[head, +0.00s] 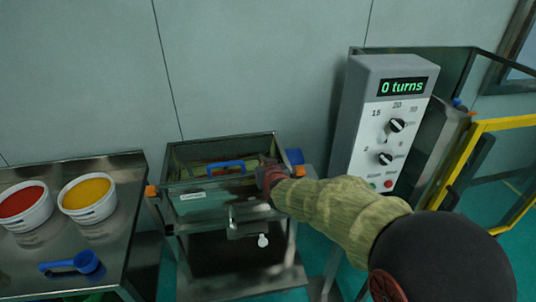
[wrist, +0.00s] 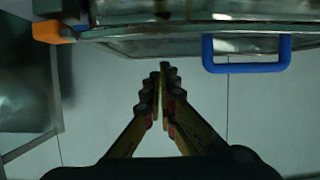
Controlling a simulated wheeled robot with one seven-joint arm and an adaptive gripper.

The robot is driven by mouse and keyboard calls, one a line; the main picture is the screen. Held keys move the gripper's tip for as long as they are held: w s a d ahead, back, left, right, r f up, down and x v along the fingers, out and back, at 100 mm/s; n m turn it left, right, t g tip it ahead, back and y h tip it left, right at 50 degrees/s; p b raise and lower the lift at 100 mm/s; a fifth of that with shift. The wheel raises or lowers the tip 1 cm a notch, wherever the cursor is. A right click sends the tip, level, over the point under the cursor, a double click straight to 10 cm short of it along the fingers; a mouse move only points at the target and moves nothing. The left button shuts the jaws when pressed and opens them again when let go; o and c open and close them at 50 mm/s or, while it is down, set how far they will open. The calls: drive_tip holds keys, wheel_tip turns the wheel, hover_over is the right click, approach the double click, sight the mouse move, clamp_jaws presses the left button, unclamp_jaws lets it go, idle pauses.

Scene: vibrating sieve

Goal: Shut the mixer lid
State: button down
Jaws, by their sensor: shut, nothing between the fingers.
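A grey metal machine with a box-like top (head: 195,205) and orange corner pieces stands in the middle of the head view. A blue handle (head: 226,165) shows inside its raised dark rim. In the wrist view the blue handle (wrist: 246,67) hangs from a metal edge at the top right. My gripper (head: 268,174) is at the right side of the box top, partly hidden by my arm. In the wrist view my gripper (wrist: 163,72) is shut and empty, below and left of the blue handle and apart from it. Which part is the mixer lid, and its angle, I cannot tell for certain.
A control box (head: 388,120) reading "0 turns" stands to the right, beside a yellow frame (head: 470,140). A metal table (head: 120,190) at the left holds a red-filled tub (head: 22,203), a yellow-filled tub (head: 88,196) and a blue scoop (head: 80,262). A wall stands behind.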

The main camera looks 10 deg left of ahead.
drive_tip(key=shift+s+d+f+b, duration=0.1)
drive_tip(key=shift+s+f+b, duration=0.1)
drive_tip(key=shift+f, duration=0.55)
drive_tip(key=shift+s+d+f+b, duration=0.1)
drive_tip(key=shift+f+b, duration=0.05)
drive_tip(key=shift+f, duration=0.6)
